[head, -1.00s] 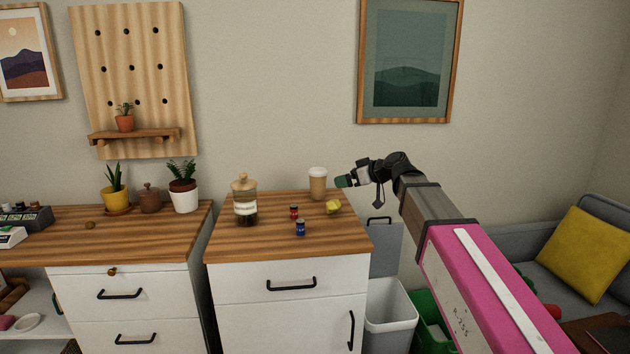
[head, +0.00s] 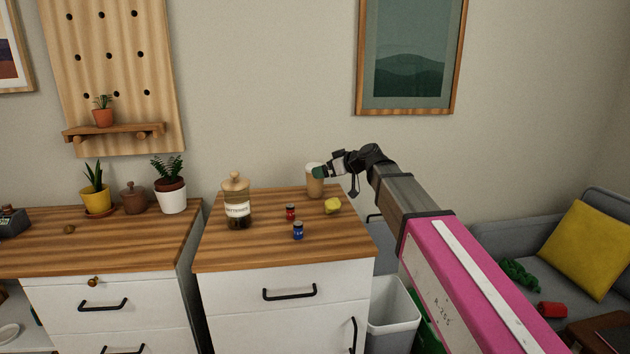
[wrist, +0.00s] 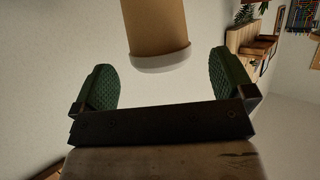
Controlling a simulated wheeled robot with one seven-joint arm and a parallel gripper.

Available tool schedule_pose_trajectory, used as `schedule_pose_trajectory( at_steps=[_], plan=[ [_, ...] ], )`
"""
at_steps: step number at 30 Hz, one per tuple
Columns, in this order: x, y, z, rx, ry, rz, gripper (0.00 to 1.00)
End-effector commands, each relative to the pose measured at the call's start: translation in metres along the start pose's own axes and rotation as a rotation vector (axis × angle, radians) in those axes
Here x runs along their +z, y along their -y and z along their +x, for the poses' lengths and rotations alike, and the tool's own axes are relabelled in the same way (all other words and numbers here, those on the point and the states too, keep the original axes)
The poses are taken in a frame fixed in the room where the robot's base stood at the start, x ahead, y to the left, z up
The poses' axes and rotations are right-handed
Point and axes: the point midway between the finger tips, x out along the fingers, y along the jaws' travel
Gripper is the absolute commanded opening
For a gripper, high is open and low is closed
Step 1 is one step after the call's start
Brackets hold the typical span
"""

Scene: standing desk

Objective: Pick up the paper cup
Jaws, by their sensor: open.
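The paper cup (head: 315,186) is tan with a white lid and stands upright at the back right of the wooden-topped cabinet. My gripper (head: 318,172) is at the cup's upper part in the head view and hides some of it. In the wrist view my gripper (wrist: 164,82) is open, its two green pads wide apart. The cup (wrist: 155,35) shows there with its white lid rim between the lines of the pads, slightly beyond the tips. There is a gap on each side, and I see no contact.
A yellow lemon-like item (head: 333,206) lies close to the cup. The top's front is clear. A bin (head: 394,325) stands right.

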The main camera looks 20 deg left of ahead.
Motion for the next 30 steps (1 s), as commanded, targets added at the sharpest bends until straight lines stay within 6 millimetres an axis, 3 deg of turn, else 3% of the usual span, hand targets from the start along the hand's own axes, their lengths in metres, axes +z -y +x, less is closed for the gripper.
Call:
schedule_pose_trajectory(
  at_steps=[13, 20, 21, 25, 30],
  plan=[
    [-0.007, -0.003, 0.049, -0.001, 0.001, 0.001, 1.00],
    [-0.006, -0.002, 0.051, 0.001, 0.000, 0.000, 1.00],
    [-0.007, -0.002, 0.051, 0.001, 0.000, 0.000, 0.97],
    [-0.007, -0.002, 0.051, 0.000, 0.000, 0.000, 0.54],
    [-0.007, -0.002, 0.051, 0.000, 0.000, 0.000, 0.52]
  ],
)
